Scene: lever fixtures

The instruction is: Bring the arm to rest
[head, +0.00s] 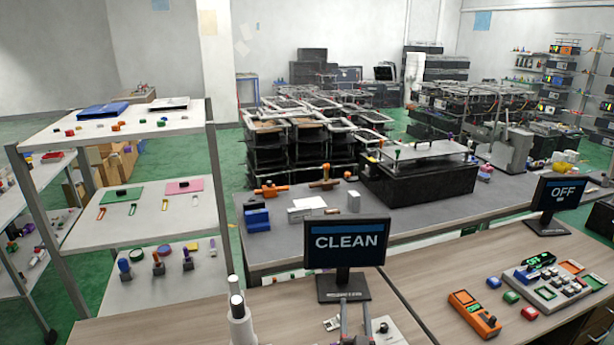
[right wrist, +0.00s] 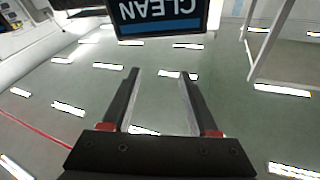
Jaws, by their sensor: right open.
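My right gripper (head: 355,316) shows at the bottom of the head view, in front of the black sign reading CLEAN (head: 346,244). Its two fingers point up in the picture and are apart, with nothing seen between them. In the right wrist view the gripper (right wrist: 160,76) is also open and empty. The same sign (right wrist: 160,14) shows there upside down at the top edge, beyond the fingertips. A light panel with a dark knob (head: 383,327) lies just right of the gripper, partly cut off by the frame. My left gripper is not in view.
The wooden bench (head: 425,290) holds an orange handheld device (head: 474,313), a keypad box (head: 548,285) and an OFF sign (head: 558,195). A grey table (head: 420,215) with a black box (head: 418,182) stands behind. A shelf rack (head: 140,215) is at left. The bench between panel and orange device looks clear.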

